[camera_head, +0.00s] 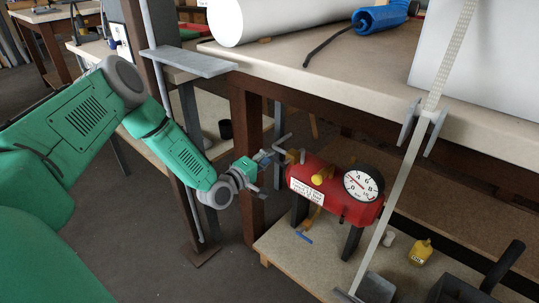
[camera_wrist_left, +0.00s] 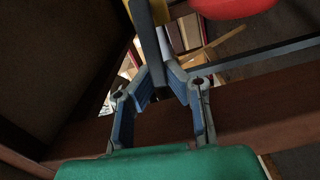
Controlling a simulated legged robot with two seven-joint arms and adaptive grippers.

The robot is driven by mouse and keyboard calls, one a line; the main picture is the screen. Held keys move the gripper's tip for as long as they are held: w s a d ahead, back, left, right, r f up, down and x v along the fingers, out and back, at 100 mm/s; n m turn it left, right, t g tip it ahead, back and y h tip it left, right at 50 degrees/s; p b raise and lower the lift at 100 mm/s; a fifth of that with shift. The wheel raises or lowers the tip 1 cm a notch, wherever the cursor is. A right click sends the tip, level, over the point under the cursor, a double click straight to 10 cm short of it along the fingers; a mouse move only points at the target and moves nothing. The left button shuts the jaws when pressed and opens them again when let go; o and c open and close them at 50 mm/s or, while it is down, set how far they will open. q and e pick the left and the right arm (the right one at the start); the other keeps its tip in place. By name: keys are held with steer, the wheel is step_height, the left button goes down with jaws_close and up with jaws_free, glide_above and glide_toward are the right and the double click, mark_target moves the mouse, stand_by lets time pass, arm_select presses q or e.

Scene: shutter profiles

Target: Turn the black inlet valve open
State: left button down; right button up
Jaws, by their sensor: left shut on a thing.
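The red tank (camera_head: 335,190) stands on the lower wooden shelf below the bench, with a round white gauge (camera_head: 363,184) on its right end. Yellow brass fittings (camera_head: 321,175) show on its upper side and at its left end. My left gripper (camera_head: 262,160) is at the tank's left end. In the left wrist view the gripper (camera_wrist_left: 165,75) is shut on a dark grey bar (camera_wrist_left: 148,38), which appears to be the handle of the inlet valve. A yellow part shows beside the bar, and the red tank (camera_wrist_left: 232,6) is at the top. The handle's exact angle is hard to tell. My right gripper is out of view.
The workbench top (camera_head: 320,75) overhangs the tank, with a brown post (camera_head: 247,150) close behind my left gripper. A grey upright strip (camera_head: 400,185) stands right of the tank.

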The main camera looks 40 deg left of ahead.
arm_select(q)
steer(key=shift+s+a+f+n, duration=0.15)
steer(key=shift+a+f+n, duration=0.15)
steer(key=shift+f+n, duration=0.4)
steer(key=c, duration=1.6)
jaws_free()
steer(key=shift+c, duration=0.2)
steer(key=shift+o, duration=0.4)
steer(key=shift+r, duration=0.1)
steer(key=s+a, duration=0.1)
steer(key=s, duration=1.1)
